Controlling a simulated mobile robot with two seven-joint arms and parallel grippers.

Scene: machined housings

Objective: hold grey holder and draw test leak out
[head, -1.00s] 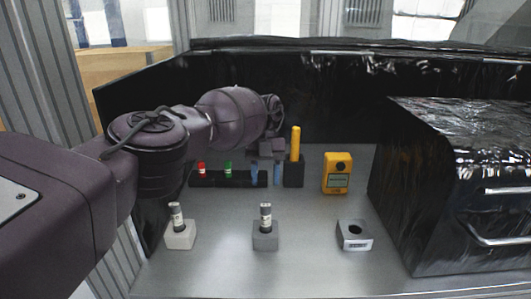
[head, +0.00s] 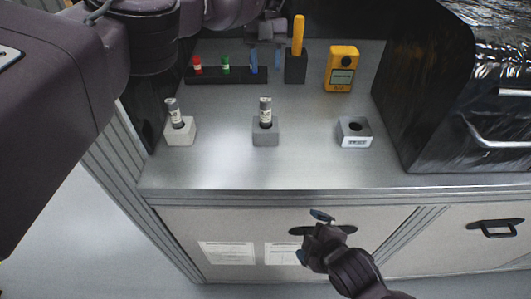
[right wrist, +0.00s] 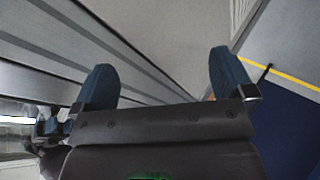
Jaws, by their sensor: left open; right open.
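The grey holder (head: 265,137) is a block in the middle of the bench. A small dark test leak (head: 265,110) with a pale label stands upright in it. My left gripper (head: 266,59) is open near the dark rack behind the holder, its blue fingers pointing down, apart from the holder. My right gripper (head: 311,237) is open and empty in front of the bench, below its top edge. Its two blue fingers also show apart in the right wrist view (right wrist: 164,82), with nothing between them.
A whiter holder (head: 180,136) with a similar cylinder stands left, and an empty labelled block (head: 355,138) right. Behind are a dark rack (head: 205,76) with red and green caps, a yellow-handled tool (head: 298,36) in a black block, and a yellow meter (head: 341,70). A black-wrapped box (head: 430,100) bounds the right.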

